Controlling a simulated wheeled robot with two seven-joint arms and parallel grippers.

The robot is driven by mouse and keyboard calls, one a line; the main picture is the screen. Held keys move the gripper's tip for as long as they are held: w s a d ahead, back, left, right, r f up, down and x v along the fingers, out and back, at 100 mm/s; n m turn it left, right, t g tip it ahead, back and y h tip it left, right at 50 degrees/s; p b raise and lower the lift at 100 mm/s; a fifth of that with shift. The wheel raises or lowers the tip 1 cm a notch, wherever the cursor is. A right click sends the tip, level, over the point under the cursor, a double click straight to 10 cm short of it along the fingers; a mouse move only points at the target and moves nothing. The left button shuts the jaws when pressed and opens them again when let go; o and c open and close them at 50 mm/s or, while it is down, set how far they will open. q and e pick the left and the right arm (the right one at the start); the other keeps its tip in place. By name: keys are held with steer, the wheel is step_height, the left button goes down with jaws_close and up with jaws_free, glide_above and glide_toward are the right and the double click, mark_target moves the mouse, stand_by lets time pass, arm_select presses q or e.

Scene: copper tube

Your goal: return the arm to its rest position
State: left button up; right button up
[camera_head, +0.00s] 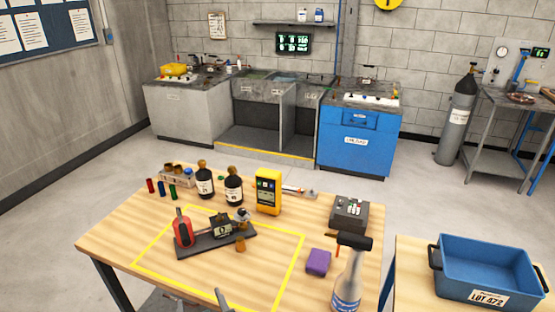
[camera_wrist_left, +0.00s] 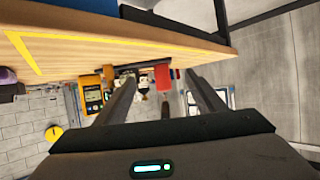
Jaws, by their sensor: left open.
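My left gripper (camera_head: 222,298) shows only as a small grey tip at the bottom edge of the head view, near the front edge of the wooden table (camera_head: 340,215). In the left wrist view its two dark fingers (camera_wrist_left: 160,82) are spread apart with nothing gripped between them. Beyond them, the picture is turned over and shows the table edge, a red part and a yellow meter. A dark fixture (camera_head: 215,240) with a red upright part (camera_head: 183,228) stands inside the yellow taped outline. A small copper-coloured piece (camera_head: 240,245) is at its front. My right gripper is not in view.
Two dark bottles (camera_head: 204,183), a yellow meter (camera_head: 268,192) and a grey box (camera_head: 349,211) stand along the table's back. A purple block (camera_head: 318,262) and spray bottle (camera_head: 348,285) are at right. A blue bin (camera_head: 487,272) sits on another table.

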arm_select(q)
steer(key=s+a+f+m+g+h, duration=0.2)
steer(key=s+f+m+g+h, duration=0.3)
steer(key=s, duration=0.8)
steer(key=s+a+f+m+g+h, duration=0.1)
steer(key=s+a+f+m+g, duration=0.15)
steer(key=s+f, duration=0.75)
steer(key=s+f+g+b, duration=0.2)
steer(key=s+f, duration=0.1)
steer(key=f, duration=2.2)
steer(key=s+a+f+g+b, duration=0.1)
steer(key=s+a+f, duration=0.1)
steer(key=s+f, duration=1.7)
step_height(320, 180, down, 3)
steer(key=shift+a+r+b, duration=0.15)
steer(key=shift+a+b, duration=0.2)
steer(key=shift+a, duration=0.05)
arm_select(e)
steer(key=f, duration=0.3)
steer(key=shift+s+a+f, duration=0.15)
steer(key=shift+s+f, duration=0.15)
arm_select(q)
steer(key=shift+s+g, duration=0.1)
steer(key=shift+g, duration=0.15)
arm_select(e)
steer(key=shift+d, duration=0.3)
